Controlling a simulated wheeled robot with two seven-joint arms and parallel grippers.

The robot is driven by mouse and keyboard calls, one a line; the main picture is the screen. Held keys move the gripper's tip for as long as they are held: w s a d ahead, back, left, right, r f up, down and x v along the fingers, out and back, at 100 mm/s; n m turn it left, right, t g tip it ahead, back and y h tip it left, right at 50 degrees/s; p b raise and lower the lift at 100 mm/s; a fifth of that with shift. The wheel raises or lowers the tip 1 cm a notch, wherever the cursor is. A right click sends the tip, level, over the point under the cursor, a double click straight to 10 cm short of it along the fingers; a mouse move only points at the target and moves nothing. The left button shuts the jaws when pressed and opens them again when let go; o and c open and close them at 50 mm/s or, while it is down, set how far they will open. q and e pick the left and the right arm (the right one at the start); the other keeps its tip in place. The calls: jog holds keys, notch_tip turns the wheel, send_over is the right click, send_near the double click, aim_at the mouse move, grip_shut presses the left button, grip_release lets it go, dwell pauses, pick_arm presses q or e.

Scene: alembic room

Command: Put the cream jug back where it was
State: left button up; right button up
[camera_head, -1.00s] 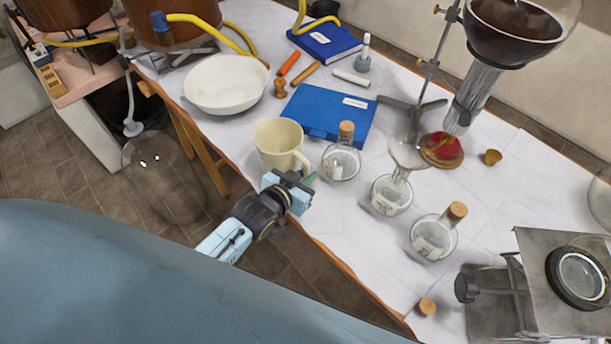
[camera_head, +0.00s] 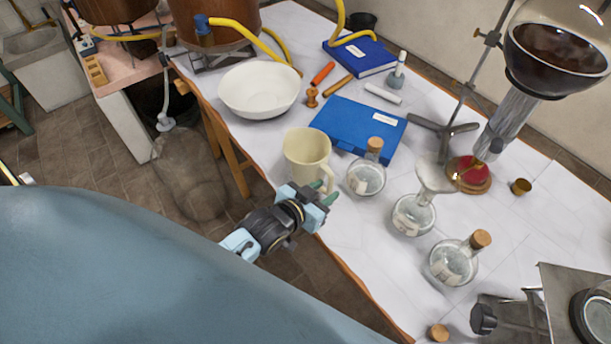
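The cream jug (camera_head: 306,152) stands upright on the white-topped table near its front left edge, its handle on the lower right side towards my gripper. My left gripper (camera_head: 324,191) is just below and right of the jug, beside the handle. Its two green-tipped fingers appear apart, with nothing clearly held between them. Whether a fingertip touches the handle cannot be told. My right gripper is not in view.
A corked flask (camera_head: 366,178) stands close right of the jug, and a white bowl (camera_head: 259,88) sits behind left. A blue book (camera_head: 357,128) lies behind the jug. More glassware (camera_head: 413,215) fills the right. The table's front edge (camera_head: 345,272) runs below the gripper.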

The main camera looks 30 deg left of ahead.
pick_arm(q)
jog(key=p+v, duration=0.1)
jog(key=v, duration=0.8)
jog(key=shift+s, duration=0.1)
jog(key=s+a+f+g+y, duration=0.1)
jog(key=s+f+g, duration=0.3)
jog(key=f, duration=0.8)
jog(key=s+a+f+g+y, duration=0.15)
jog(key=s+f, duration=0.35)
jog(key=f, duration=0.7)
jog(key=s+a+f+g, duration=0.1)
jog(key=s+f+g, duration=0.2)
jog(key=s+f, duration=0.3)
jog(key=s+a+f+g, duration=0.1)
jog(key=s+f+g, duration=0.2)
jog(key=s+f, duration=0.4)
jog(key=s, duration=0.8)
jog(key=shift+s+a+f+g, duration=0.2)
jog(key=shift+f+g, duration=0.05)
jog(key=shift+g, duration=0.1)
jog(key=shift+f, duration=0.1)
